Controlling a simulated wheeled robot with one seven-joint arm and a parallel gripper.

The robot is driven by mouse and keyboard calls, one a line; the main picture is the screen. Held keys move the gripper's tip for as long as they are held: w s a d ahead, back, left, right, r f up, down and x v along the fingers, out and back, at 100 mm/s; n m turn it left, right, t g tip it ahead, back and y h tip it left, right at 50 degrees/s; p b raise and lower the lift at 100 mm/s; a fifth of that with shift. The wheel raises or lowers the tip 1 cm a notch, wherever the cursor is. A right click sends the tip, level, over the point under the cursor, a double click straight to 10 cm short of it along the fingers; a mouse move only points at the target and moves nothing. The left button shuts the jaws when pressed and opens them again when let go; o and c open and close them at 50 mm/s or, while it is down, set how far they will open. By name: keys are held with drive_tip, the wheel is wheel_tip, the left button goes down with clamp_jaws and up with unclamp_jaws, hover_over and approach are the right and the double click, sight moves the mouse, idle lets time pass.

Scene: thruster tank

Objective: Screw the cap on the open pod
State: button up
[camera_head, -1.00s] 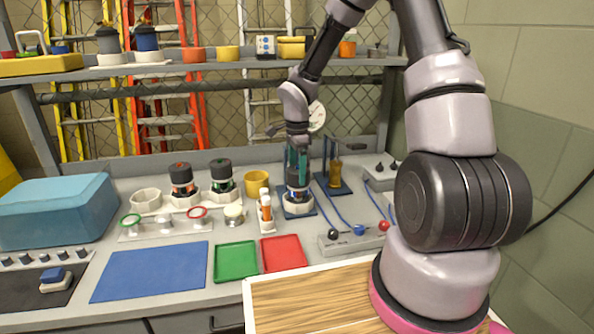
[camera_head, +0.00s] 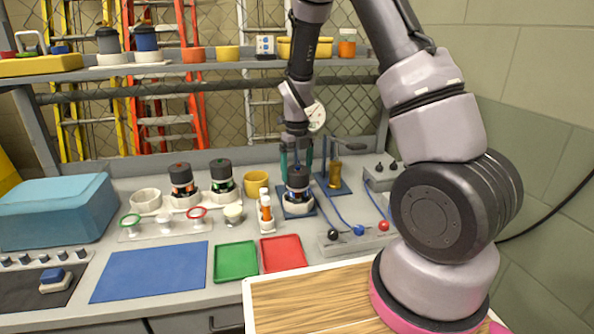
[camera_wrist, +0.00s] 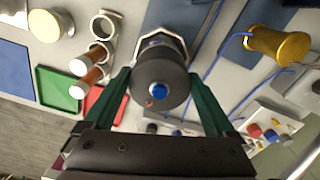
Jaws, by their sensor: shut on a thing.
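The pod (camera_head: 297,197) stands upright in a white nest on a blue plate (camera_head: 312,212) at the back of the bench. A black cap (camera_head: 298,175) sits on top of it, with a blue band just below. From above, the cap (camera_wrist: 160,80) is a dark disc with a blue centre and a small red mark. My gripper (camera_head: 297,167) points straight down over the pod, its two green fingers on opposite sides of the cap. In the wrist view my gripper (camera_wrist: 160,84) is shut on the cap. How tightly the cap is seated cannot be told.
Two capped pods, orange-marked (camera_head: 182,182) and green-marked (camera_head: 222,180), stand to the left. A gauge stand (camera_head: 335,175) with a brass cylinder is close on the right. Orange-and-white vials (camera_head: 266,210) stand in front. The blue mat (camera_head: 150,271) and trays are empty.

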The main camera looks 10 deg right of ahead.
drive_tip(key=shift+s+a+f+m, duration=0.1)
drive_tip(key=shift+s+m, duration=0.1)
drive_tip(key=shift+m, duration=0.4)
